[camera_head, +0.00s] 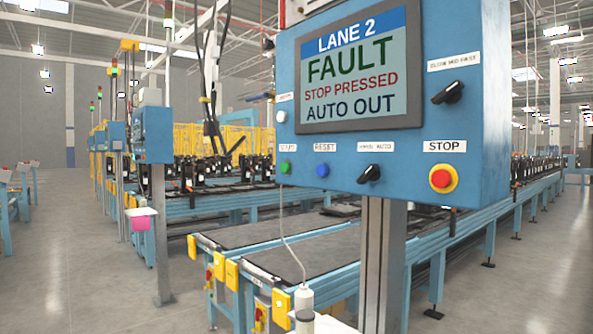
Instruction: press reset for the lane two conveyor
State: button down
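The blue lane 2 control panel (470,60) fills the upper right of the head view on a grey post. Its screen (352,75) reads LANE 2, FAULT, STOP PRESSED, AUTO OUT. The blue round button (322,170) sits under the RESET label, just right of the green button (285,167). A black selector (369,174) is right of it, tilted, under a small label that seems to read HAND AUTO. The red STOP button (441,179) on a yellow ring is at lower right; I cannot tell if it is pushed in. My gripper is not in view.
Another black selector (448,93) is at the panel's upper right. A pale cable (291,240) hangs before the conveyor (262,233) to a white bottle-shaped thing (304,308). A second blue box (154,134) on a post stands left. Open floor (80,265) lies at left.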

aim_at(321, 169)
jog(key=i+j, duration=0.75)
jog(key=j+u, duration=0.05)
jog(key=j, duration=0.05)
